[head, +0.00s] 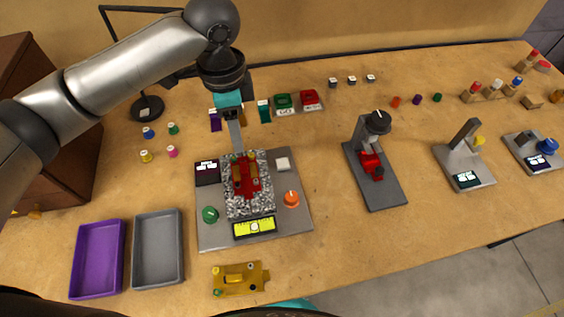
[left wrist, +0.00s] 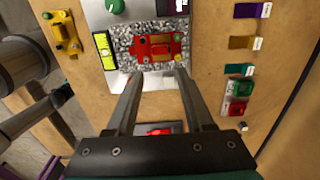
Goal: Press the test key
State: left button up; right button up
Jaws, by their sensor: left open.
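My left gripper (head: 238,150) reaches down over the grey station board (head: 212,238). In the left wrist view its two fingers (left wrist: 158,78) are apart with nothing between them. A red fixture (head: 247,181) stands on the speckled block (head: 237,209), below the gripper. A teal part, seemingly of my right gripper (head: 295,304), shows at the bottom edge; its fingers are hidden.
The board also carries a green knob (head: 210,214), an orange knob (head: 291,199), a yellow level (head: 255,227) and a dark display (head: 207,172). Green (head: 283,101) and red (head: 310,97) buttons stand behind. A stand (head: 380,190) is to the right. Purple (head: 97,258) and grey (head: 158,250) trays lie left.

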aim_at(283, 164)
jog(key=l+u, duration=0.4)
jog(key=l, duration=0.25)
jog(key=l+u, duration=0.4)
jog(key=l, duration=0.25)
jog(key=k+l+u, duration=0.15)
jog(key=l+u, duration=0.25)
jog(key=l, duration=0.25)
